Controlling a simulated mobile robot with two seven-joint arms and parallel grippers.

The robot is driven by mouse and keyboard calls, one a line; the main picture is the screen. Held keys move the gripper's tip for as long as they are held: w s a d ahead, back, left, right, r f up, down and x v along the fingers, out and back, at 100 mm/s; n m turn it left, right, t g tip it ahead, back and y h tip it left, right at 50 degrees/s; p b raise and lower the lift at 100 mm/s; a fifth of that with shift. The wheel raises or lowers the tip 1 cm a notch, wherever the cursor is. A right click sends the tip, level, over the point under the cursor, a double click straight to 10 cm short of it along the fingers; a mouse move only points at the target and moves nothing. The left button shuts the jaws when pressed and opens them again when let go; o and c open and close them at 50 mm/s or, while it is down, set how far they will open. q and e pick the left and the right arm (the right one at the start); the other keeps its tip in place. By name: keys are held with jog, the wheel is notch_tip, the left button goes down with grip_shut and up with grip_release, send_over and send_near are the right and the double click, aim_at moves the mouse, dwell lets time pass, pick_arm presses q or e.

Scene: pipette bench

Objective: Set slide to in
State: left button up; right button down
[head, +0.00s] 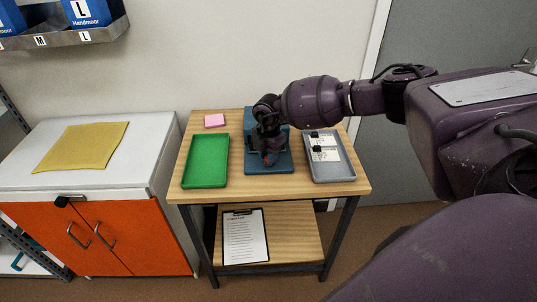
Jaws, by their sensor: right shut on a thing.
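My right gripper (268,157) reaches in from the right and points down over a blue board (284,163) on the wooden table. It is shut on a small part of the slide fixture on that board. The gripper and wrist cover most of the fixture, so I cannot tell the slide's position. A small reddish spot shows by the fingertips. My left gripper is not in view.
A green tray (205,181) stands left of the board and a grey tray (336,178) with labelled cards stands right of it. A pink pad (215,120) lies at the back left. A clipboard (245,237) lies on the lower shelf. An orange cabinet (155,236) stands left.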

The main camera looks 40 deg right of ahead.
jog(key=w, duration=0.1)
jog(key=w+d+b, duration=0.1)
jog(key=shift+w+d+f, duration=0.15)
jog(key=shift+w+d, duration=0.15)
jog(key=shift+w, duration=0.1)
jog(key=shift+w+d, duration=0.15)
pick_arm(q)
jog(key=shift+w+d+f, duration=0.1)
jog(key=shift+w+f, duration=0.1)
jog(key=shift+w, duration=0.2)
pick_arm(e)
jog(key=shift+r, duration=0.3)
jog(key=c, duration=0.9)
grip_release()
jog(key=shift+w+d+f, duration=0.1)
jog(key=shift+w, duration=0.05)
pick_arm(q)
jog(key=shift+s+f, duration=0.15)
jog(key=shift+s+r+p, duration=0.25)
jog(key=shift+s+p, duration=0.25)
jog(key=shift+p, duration=0.2)
pick_arm(e)
notch_tip(320, 180, up, 11)
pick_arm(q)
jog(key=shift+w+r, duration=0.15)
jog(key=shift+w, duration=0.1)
